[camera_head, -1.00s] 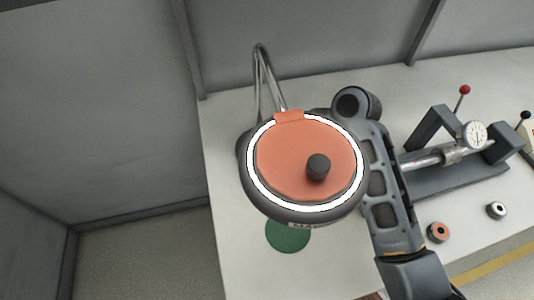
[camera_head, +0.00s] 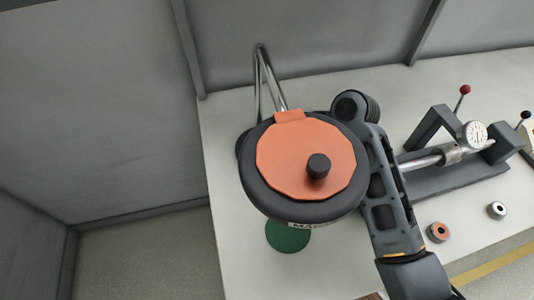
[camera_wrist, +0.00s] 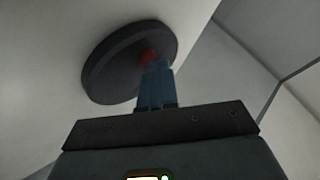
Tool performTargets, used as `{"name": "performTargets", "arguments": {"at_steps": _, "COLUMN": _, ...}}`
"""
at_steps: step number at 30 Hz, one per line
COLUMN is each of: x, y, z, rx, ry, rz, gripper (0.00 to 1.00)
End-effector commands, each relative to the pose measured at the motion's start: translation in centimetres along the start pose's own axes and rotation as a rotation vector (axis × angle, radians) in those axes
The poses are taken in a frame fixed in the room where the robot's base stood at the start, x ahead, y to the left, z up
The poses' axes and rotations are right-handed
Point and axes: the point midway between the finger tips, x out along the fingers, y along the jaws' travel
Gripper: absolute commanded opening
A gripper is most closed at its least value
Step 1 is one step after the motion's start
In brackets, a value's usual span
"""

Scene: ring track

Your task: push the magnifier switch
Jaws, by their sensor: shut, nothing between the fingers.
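The magnifier lamp (camera_head: 262,198) shows in the head view as a dark round head with an orange cover (camera_head: 285,160) and a black knob (camera_head: 318,166). Its ring is dark, unlit. A jointed metal arm (camera_head: 264,85) stands behind it. In the wrist view, a red switch (camera_wrist: 147,57) sits on a dark round disc (camera_wrist: 110,75), which looks like the lamp's base. My gripper (camera_wrist: 156,68) is shut and empty, its blue fingertips at the switch, partly covering it. I cannot tell whether they press it. In the head view the lamp head hides my fingers.
A green disc (camera_head: 288,236) lies on the white table (camera_head: 228,255) below the lamp head. To the right stands a fixture with a dial gauge (camera_head: 475,134) and a red-knobbed lever (camera_head: 465,90). Grey walls (camera_head: 280,45) close the back.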

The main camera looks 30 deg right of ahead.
Motion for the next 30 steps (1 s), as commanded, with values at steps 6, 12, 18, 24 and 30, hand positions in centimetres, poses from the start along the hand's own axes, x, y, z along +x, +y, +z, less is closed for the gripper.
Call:
{"name": "performTargets", "arguments": {"at_steps": 6, "x": 0.0, "y": 0.0, "z": 0.0, "rx": 0.0, "ry": -0.001, "rz": 0.0, "gripper": 0.0}}
{"name": "performTargets", "arguments": {"at_steps": 12, "x": -0.5, "y": -0.4, "z": -0.3, "rx": 0.0, "ry": -0.001, "rz": 0.0, "gripper": 0.0}}
{"name": "performTargets", "arguments": {"at_steps": 18, "x": -0.7, "y": -0.5, "z": -0.5, "rx": 0.0, "ry": 0.0, "rz": 0.0, "gripper": 0.0}}
{"name": "performTargets", "arguments": {"at_steps": 24, "x": -0.6, "y": -0.5, "z": -0.4, "rx": 0.0, "ry": 0.0, "rz": 0.0, "gripper": 0.0}}
{"name": "performTargets", "arguments": {"at_steps": 30, "x": -1.4, "y": -1.0, "z": -1.0, "rx": -0.001, "ry": 0.0, "rz": 0.0, "gripper": 0.0}}
